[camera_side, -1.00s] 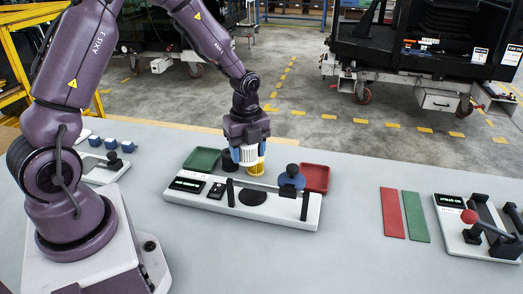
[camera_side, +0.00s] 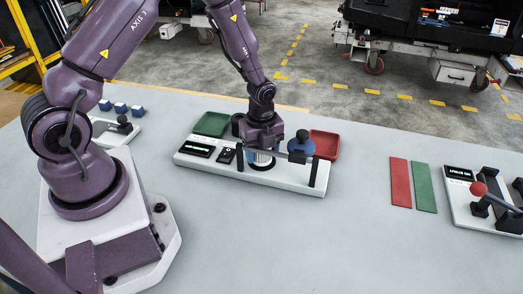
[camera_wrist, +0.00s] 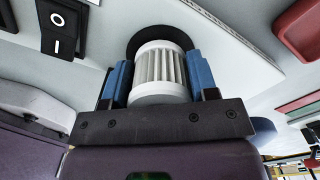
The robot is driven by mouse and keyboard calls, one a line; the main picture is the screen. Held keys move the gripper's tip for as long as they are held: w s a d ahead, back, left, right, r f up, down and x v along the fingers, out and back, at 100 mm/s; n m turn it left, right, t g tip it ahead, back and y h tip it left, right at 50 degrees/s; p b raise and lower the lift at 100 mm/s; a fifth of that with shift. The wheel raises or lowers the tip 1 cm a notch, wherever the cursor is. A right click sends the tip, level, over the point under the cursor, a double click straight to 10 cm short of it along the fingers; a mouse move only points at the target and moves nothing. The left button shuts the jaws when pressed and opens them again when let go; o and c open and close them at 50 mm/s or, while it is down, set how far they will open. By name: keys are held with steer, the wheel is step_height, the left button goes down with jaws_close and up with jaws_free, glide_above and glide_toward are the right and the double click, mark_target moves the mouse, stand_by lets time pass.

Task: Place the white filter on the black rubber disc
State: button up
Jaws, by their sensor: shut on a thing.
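My gripper (camera_wrist: 161,76) has its blue fingers shut on the white filter (camera_wrist: 158,68), a ribbed cylinder with smooth end rims. In the wrist view the filter's far end lies over the black rubber disc (camera_wrist: 159,33), which shows as a dark arc around it. In the side view the gripper (camera_side: 262,152) is low over the white fixture with the filter (camera_side: 263,158) upright beneath it. The disc's front edge (camera_side: 262,167) shows just below the filter. I cannot tell whether the filter touches the disc.
The fixture (camera_side: 210,163) carries two black posts, with a bar across beside the gripper, and a blue part with a black knob (camera_side: 302,142). A green tray (camera_side: 212,123) and a red tray (camera_side: 326,144) stand behind. A rocker switch (camera_wrist: 64,27) is close by.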

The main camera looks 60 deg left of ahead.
steer(key=shift+f, duration=0.2)
steer(key=o, duration=0.6)
steer(key=shift+o, duration=0.2)
step_height(320, 180, up, 12)
steer(key=shift+r, duration=0.15)
steer(key=s+d+r+n+t, duration=0.2)
steer(key=s+d+r+n, duration=0.1)
steer(key=s+r+n, duration=0.5)
steer(key=s+d+r+n+t, duration=0.3)
steer(key=s+r+n, duration=0.5)
steer(key=r+n, duration=0.3)
steer(key=shift+s+d+t, duration=0.3)
steer(key=shift+s+d, duration=0.05)
steer(key=shift+d, duration=0.05)
